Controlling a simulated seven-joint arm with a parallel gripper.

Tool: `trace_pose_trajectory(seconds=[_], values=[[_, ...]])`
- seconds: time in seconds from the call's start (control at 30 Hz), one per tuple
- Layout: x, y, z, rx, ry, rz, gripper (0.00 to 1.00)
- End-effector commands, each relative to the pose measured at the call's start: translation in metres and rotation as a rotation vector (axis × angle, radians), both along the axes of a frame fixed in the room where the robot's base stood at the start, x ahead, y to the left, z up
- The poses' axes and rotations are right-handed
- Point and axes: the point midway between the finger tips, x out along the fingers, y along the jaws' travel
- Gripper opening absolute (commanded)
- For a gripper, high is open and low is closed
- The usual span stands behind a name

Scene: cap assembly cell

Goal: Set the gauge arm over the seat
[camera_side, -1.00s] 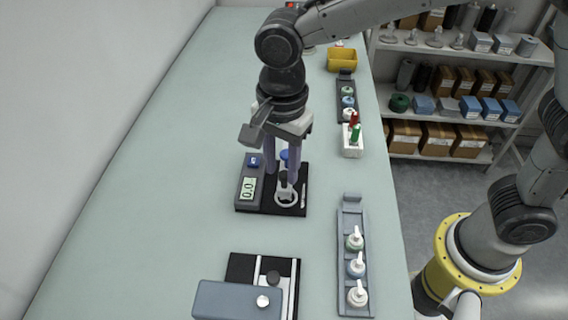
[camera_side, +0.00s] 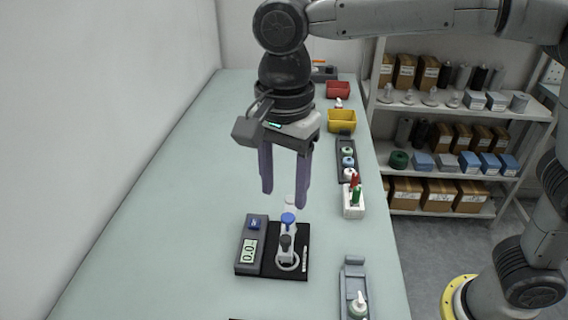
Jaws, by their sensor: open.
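The gauge (camera_side: 250,262) stands on a black base in the middle of the bench, with a lit display that seems to read 0.0. Its white gauge arm (camera_side: 289,232) has a blue knob (camera_side: 288,219) at the back and a dark grey knob (camera_side: 286,243) nearer the camera. The arm appears to point toward the white ring-shaped seat (camera_side: 288,264), with the dark knob at or above the ring's far edge; exact alignment cannot be told. My gripper (camera_side: 285,199) hangs above and behind the gauge, open and empty, with its purple fingers pointing down and apart from the arm.
A grey rack (camera_side: 353,283) with a capped part stands front right. A white holder (camera_side: 354,208) with red and green items, a rack of rings (camera_side: 346,160) and yellow (camera_side: 342,121) and red bins line the right side. The bench's left side is clear.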

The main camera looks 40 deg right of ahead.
Motion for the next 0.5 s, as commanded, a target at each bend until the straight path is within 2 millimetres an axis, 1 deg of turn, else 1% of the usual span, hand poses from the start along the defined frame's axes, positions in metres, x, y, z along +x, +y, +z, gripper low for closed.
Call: trace_pose_trajectory(seconds=[0.03, 0.1, 0.2, 0.33, 0.5], values=[[0.0, 0.0, 0.009, 0.002, -0.003, 0.0, 0.57], [0.001, 0.0, 0.019, 0.002, -0.003, 0.0, 0.57], [0.0, 0.0, 0.029, 0.0, -0.001, 0.0, 0.57], [0.0, 0.0, 0.035, 0.0, 0.0, 0.0, 0.57], [0.0, 0.0, 0.036, 0.0, 0.001, 0.0, 0.57]])
